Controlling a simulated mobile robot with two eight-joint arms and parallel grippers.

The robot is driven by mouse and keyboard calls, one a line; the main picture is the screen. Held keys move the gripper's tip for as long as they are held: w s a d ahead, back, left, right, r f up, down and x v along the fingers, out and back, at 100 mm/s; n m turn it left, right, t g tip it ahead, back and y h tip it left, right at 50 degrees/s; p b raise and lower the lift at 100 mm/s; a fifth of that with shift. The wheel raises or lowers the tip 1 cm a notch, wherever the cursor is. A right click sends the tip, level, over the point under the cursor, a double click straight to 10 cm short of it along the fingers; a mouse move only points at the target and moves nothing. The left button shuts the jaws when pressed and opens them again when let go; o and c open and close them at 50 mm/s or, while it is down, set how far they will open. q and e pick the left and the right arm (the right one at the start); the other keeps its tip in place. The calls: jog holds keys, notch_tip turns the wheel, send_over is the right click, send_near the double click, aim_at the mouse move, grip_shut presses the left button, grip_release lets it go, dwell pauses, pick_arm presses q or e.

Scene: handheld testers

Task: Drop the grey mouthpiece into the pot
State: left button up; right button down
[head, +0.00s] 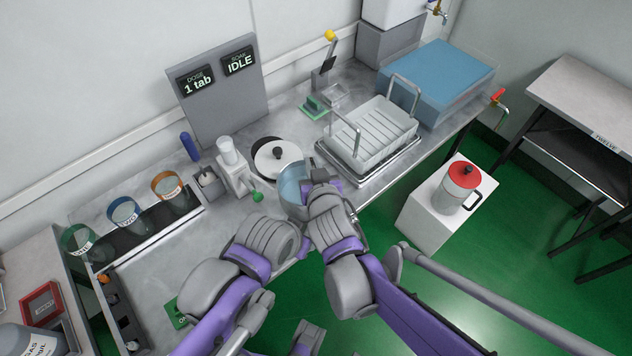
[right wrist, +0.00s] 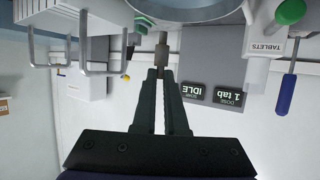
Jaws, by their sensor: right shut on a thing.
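The pot (head: 291,186), a round vessel with a bluish inside, stands at the counter's front edge, partly hidden by my right arm. Its pale side shows at the top of the right wrist view (right wrist: 200,12). My right gripper (right wrist: 161,72) is shut on the grey mouthpiece (right wrist: 162,50), a small stubby piece held at the fingertips. In the head view my right gripper (head: 313,170) is at the pot's right rim; the mouthpiece cannot be made out there. In the wrist view the mouthpiece's tip appears close to the pot's side. My left gripper's jaws do not show.
A white lid (head: 269,165) with a black knob lies behind the pot. A tablet dispenser (head: 232,165) stands to its left, and a wire rack tray (head: 368,143) to its right. Labelled cups (head: 124,213) line the left. A red-lidded jug (head: 458,188) stands on a white block.

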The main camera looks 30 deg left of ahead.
notch_tip(320, 180, down, 6)
jog(key=b, duration=0.4)
jog(key=shift+s+b, duration=0.15)
jog(key=shift+b, duration=0.25)
jog(key=shift+r, duration=0.1)
jog(key=c, duration=0.9)
grip_release()
jog(key=shift+s+d+r, duration=0.1)
